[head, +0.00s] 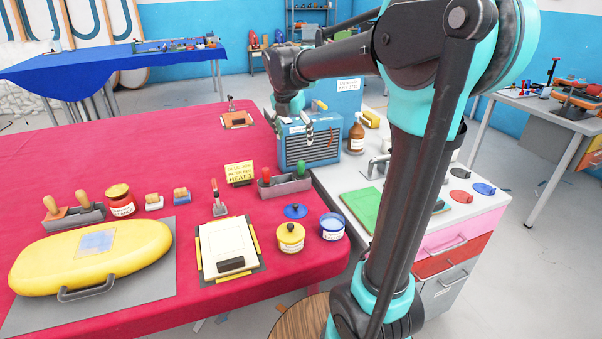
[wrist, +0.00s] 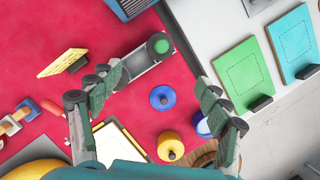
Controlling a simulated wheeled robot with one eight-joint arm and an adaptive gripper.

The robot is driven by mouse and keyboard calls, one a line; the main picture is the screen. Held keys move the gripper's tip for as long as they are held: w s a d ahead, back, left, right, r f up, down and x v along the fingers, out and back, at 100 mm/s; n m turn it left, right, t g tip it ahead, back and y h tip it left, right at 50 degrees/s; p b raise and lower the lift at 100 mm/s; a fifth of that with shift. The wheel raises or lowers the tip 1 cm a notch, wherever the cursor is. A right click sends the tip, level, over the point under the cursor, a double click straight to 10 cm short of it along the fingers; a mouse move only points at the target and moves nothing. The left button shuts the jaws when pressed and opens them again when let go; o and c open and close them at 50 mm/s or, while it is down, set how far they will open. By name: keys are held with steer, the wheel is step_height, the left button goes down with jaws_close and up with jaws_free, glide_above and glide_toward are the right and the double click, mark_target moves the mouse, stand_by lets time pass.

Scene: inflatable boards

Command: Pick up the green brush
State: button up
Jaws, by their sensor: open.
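The green brush stands upright in a grey holder (head: 288,186) on the red-covered table, its green handle (head: 300,172) at the right end. A red-handled tool (head: 267,174) stands at the holder's left end. In the wrist view the green handle (wrist: 160,43) shows from above as a round green top, beyond my fingertips and between their directions; the holder (wrist: 150,68) runs down-left from it, partly behind my left finger. My gripper (head: 296,132) is open and empty, above and behind the holder in the head view. Its spread fingers show in the wrist view (wrist: 160,82).
A blue heater-like box (head: 308,146) stands behind the holder, and a yellow sign (head: 240,173) to its left. A blue lid (head: 295,211), a yellow jar (head: 290,238) and a blue jar (head: 332,227) stand in front. A grey-white counter with a green board (head: 372,213) lies to the right.

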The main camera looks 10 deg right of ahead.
mark_target(301, 162)
steer(key=x, duration=1.5)
steer(key=shift+w+d+f, duration=0.1)
steer(key=c, duration=1.4)
steer(key=shift+o, duration=0.2)
steer(key=shift+r, duration=0.25)
steer(key=c, duration=0.3)
steer(key=shift+r, duration=0.35)
jaws_close()
step_height(301, 162, up, 19)
